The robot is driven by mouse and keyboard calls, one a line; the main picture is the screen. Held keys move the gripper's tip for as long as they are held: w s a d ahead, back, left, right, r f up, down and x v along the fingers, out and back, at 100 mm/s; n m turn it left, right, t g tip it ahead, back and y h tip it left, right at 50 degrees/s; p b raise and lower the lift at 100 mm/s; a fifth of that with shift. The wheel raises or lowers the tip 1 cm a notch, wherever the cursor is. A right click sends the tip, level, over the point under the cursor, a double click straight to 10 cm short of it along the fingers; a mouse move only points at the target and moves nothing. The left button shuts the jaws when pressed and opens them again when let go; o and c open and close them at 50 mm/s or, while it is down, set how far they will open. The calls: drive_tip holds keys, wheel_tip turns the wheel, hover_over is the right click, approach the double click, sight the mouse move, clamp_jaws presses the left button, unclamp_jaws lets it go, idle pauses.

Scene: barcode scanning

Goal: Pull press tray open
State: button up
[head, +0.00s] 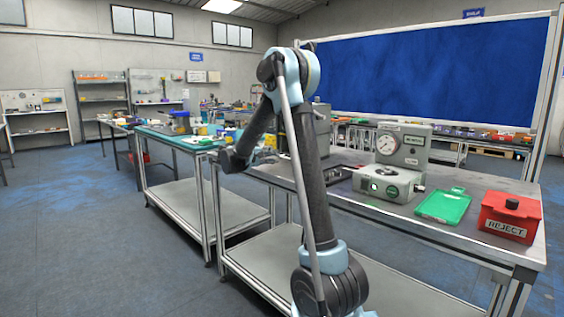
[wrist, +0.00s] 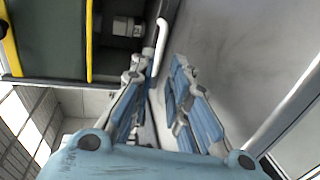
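In the wrist view my gripper (wrist: 157,72) is open, its two blue-grey fingers apart with a narrow gap between them. A pale, bent bar like a handle (wrist: 160,46) lies just ahead of and partly between the fingertips, nearer the left finger. I cannot tell whether either finger touches it. Next to it is a dark panel (wrist: 112,60) of a machine, perhaps the press tray front. In the head view a grey machine (head: 320,128) stands behind my arm, mostly hidden. My gripper is not clearly visible there.
On the grey bench (head: 465,232) stand a grey gauge device (head: 401,160), a green tray (head: 443,206) and a red reject box (head: 509,216). Another bench with a green mat (head: 180,137) is at left. Open floor (head: 85,220) lies left of it.

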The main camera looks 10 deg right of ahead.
drive_tip(key=x, duration=0.7)
drive_tip(key=shift+w+d+f, duration=0.1)
drive_tip(key=shift+w+d, duration=0.15)
drive_tip(key=shift+d, duration=0.1)
drive_tip(key=shift+c, duration=0.2)
clamp_jaws()
